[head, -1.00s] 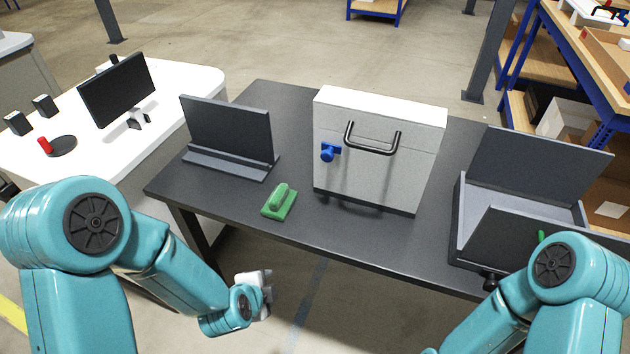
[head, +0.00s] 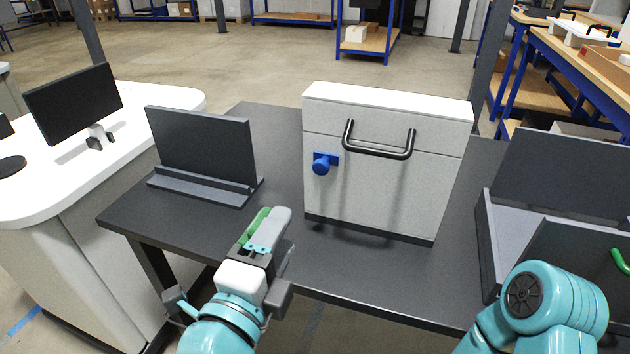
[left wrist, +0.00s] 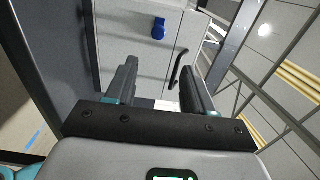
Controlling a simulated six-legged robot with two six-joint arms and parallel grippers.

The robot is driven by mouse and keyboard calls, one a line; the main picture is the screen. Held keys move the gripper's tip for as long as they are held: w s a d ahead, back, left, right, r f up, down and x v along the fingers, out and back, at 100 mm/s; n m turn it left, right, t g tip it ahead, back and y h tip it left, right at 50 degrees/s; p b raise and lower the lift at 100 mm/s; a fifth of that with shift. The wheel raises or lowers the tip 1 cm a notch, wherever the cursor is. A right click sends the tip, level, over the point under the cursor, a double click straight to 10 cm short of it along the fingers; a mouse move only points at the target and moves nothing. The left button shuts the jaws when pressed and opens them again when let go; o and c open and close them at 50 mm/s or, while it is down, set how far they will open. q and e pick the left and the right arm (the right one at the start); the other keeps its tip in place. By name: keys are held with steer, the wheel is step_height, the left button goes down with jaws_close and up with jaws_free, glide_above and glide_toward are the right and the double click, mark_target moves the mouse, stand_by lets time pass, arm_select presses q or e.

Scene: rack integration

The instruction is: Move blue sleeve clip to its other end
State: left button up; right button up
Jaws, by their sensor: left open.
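The blue sleeve clip (head: 322,163) sits on the left side of the front of a light grey box (head: 385,190), just left of the box's black handle (head: 380,150). The clip also shows in the left wrist view (left wrist: 158,29), ahead of and beyond my fingers. My left gripper (head: 268,230) is open and empty, in front of the table's near edge, below and left of the clip and apart from it. In the left wrist view its two fingers (left wrist: 160,85) stand well apart. My right gripper is out of view; only part of the right arm shows.
A dark upright panel on a base (head: 200,145) stands left on the dark table (head: 400,275). An open dark case (head: 570,180) is at the right. A monitor (head: 75,102) stands on a white desk at left.

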arm_select(q)
steer(key=p, duration=0.7)
glide_toward(320, 170)
steer(key=x, duration=0.9)
steer(key=shift+w, duration=0.1)
